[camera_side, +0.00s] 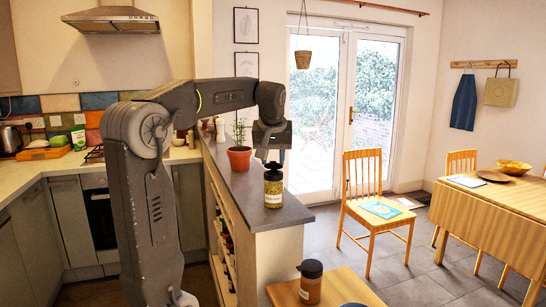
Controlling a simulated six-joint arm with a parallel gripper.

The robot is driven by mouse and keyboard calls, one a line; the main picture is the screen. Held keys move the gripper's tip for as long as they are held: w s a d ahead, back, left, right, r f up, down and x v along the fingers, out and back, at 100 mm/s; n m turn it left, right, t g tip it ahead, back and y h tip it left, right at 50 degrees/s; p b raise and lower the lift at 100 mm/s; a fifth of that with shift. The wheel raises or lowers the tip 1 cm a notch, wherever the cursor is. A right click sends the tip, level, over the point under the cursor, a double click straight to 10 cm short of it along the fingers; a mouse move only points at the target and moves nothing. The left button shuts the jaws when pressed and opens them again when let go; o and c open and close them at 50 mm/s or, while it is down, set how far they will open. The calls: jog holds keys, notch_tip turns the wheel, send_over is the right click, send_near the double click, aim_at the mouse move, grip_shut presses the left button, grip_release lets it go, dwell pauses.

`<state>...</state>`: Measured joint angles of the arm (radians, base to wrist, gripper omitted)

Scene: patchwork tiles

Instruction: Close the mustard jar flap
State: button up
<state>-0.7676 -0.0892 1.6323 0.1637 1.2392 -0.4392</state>
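A jar with yellow contents, a pale label and a dark top (273,188) stands upright on the end of the grey counter (285,215); it looks like the mustard jar. Something dark sticks up at its top, perhaps the flap, but its position is too small to make out. My gripper (273,156) hangs just above the jar's top, pointing down. I cannot tell whether it touches the jar. Its fingers are small and dark, so their opening is unclear.
A potted plant (239,159) stands on the counter close to the left of my gripper. A second, brownish jar with a dark lid (311,282) stands on a wooden surface (352,289) in front. Chairs and a table (497,213) are at the right.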

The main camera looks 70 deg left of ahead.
aim_at(273, 177)
grip_shut()
jog(key=shift+d, duration=0.1)
jog(key=y, duration=0.1)
jog(key=f+y, duration=0.1)
jog(key=d+f+t+y, duration=0.1)
jog(key=shift+s+d, duration=0.1)
jog(key=shift+s, duration=0.15)
jog(key=shift+s+d+f+t+y, duration=0.15)
jog(key=shift+f+t+y, duration=0.25)
jog(key=shift+f+y, duration=0.4)
jog(key=shift+d+f+t+y, duration=0.15)
jog(key=shift+f+t+y, duration=0.3)
jog(key=shift+y, duration=0.65)
jog(key=shift+o, duration=1)
grip_release()
